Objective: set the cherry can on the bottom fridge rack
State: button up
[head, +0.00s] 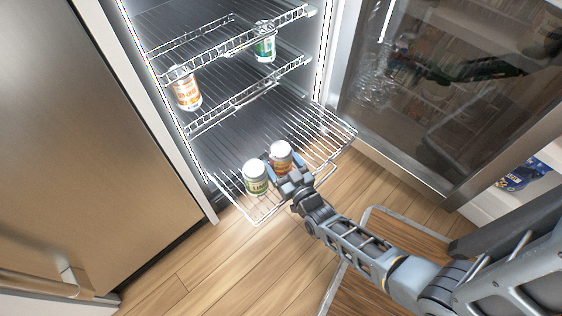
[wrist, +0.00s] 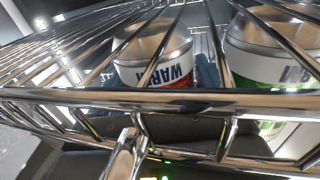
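A white can with a red-orange label (head: 281,157), which I take for the cherry can, stands upright at the front of the bottom rack (head: 325,125). My gripper (head: 284,164) reaches in from the front with its fingers on either side of this can; whether they press on it is unclear. In the wrist view the can (wrist: 168,70) shows upside down behind the rack's wires, with its base visible. Whether its base touches the wires is hard to tell. A blue finger (wrist: 206,74) shows beside it. The flavour name is not readable.
A green-labelled can (head: 256,178) stands close left of it on the same rack. An orange can (head: 186,92) and another green can (head: 264,48) stand on the rack above. The open glass door (head: 440,90) is at right. The bottom rack's right side is bare.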

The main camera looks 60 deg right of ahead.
jog(key=shift+r, duration=0.2)
jog(key=p+v, duration=0.3)
jog(key=v, duration=0.9)
jog(key=s+a+r+n+y, duration=0.3)
jog(key=s+a+r+y, duration=0.2)
jog(key=s+a+r, duration=0.45)
jog(key=s+a+r+n+y, duration=0.1)
jog(key=r, duration=0.6)
jog(key=s+a+r+n+y, duration=0.1)
jog(key=r, duration=0.7)
jog(key=s+a+r+g+y, duration=0.1)
jog(key=r, duration=0.7)
jog(key=shift+s+a+n+y, duration=0.3)
jog(key=shift+n+y, duration=0.1)
